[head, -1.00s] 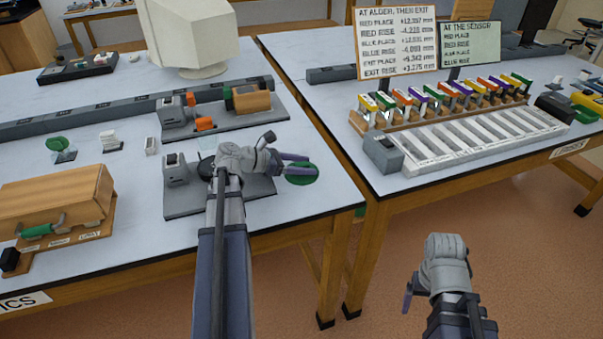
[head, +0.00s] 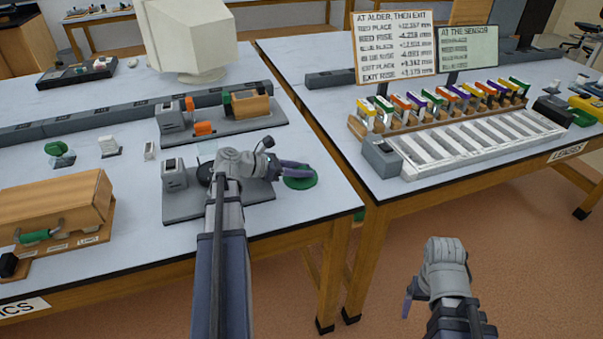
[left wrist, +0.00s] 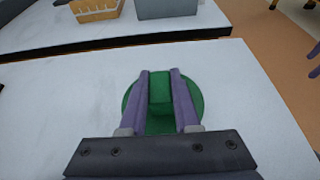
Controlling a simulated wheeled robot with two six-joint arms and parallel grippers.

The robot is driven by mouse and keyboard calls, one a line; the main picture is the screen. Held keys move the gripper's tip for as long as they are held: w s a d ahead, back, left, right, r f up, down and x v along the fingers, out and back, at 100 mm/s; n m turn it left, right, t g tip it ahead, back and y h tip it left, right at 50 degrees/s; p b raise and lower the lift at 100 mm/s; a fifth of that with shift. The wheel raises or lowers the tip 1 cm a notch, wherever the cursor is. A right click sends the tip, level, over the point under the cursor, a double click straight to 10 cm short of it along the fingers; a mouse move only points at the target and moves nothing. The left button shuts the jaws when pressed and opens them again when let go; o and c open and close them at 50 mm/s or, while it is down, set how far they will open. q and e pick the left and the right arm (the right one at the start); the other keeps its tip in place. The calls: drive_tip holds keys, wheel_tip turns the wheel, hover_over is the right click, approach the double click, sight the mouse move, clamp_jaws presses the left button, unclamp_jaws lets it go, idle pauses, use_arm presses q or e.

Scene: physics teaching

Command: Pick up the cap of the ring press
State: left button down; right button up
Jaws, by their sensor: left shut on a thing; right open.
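The green round cap (head: 301,183) is at the right edge of the near-left table, beside the grey base of the ring press (head: 190,208). My left gripper (head: 308,168) reaches over it from the left. In the left wrist view, its two purple fingers (left wrist: 160,75) are shut on the raised green block in the middle of the cap (left wrist: 134,108). The cap's disc shows around the fingers. I cannot tell whether it touches the table. My right gripper (head: 408,300) is open and empty, low over the floor, with only part of its fingers showing.
A second grey device with a wooden block (head: 252,104) stands behind the press. A wooden box (head: 55,205) is at the left, and a monitor (head: 190,40) at the back. The right table holds a rack of coloured clips (head: 440,110) and a slotted tray (head: 490,140). A gap separates the tables.

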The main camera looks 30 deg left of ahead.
sight(302, 168)
use_arm(q)
drive_tip(key=shift+r+p, duration=4.95)
